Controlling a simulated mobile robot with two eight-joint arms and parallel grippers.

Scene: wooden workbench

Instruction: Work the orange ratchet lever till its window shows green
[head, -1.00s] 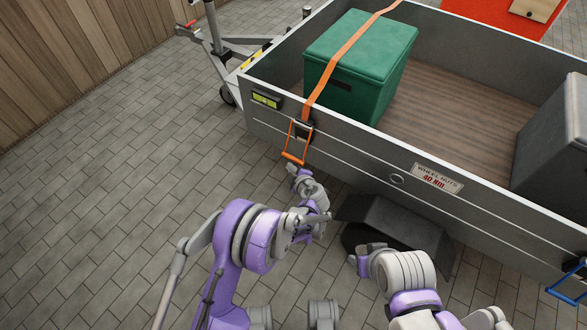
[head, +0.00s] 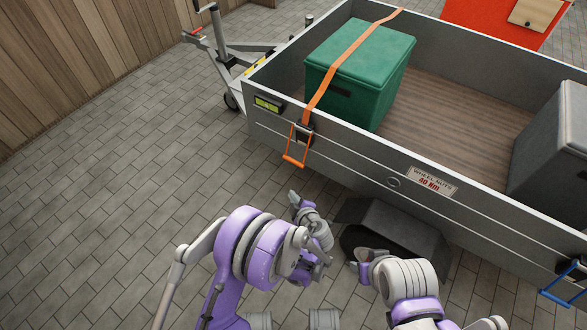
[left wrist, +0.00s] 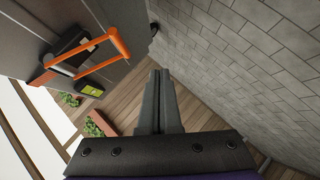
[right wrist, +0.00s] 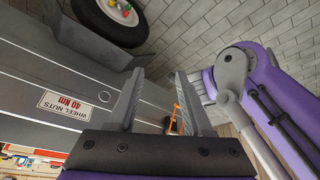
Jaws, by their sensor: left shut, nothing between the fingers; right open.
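The orange ratchet lever (head: 289,158) hangs down and slants outward on the trailer's side wall, below the orange strap (head: 335,66). Its U-shaped handle also shows in the left wrist view (left wrist: 119,43), and a small part shows in the right wrist view (right wrist: 174,118). The dark ratchet body (head: 304,131) is too small to show its window's colour. My left gripper (head: 293,196) is shut and empty, below the lever and apart from it; its closed fingers (left wrist: 160,75) show in its wrist view. My right gripper (head: 356,258) is open and empty, low by the wheel arch; its fingers (right wrist: 158,75) stand apart.
The strap crosses a green box (head: 370,80) in the grey trailer (head: 340,150). A yellow-green panel (head: 267,104) sits left of the ratchet. A blue handle (head: 558,290) is far right. The mudguard (head: 400,235) juts out near my right gripper. Paving at left is clear.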

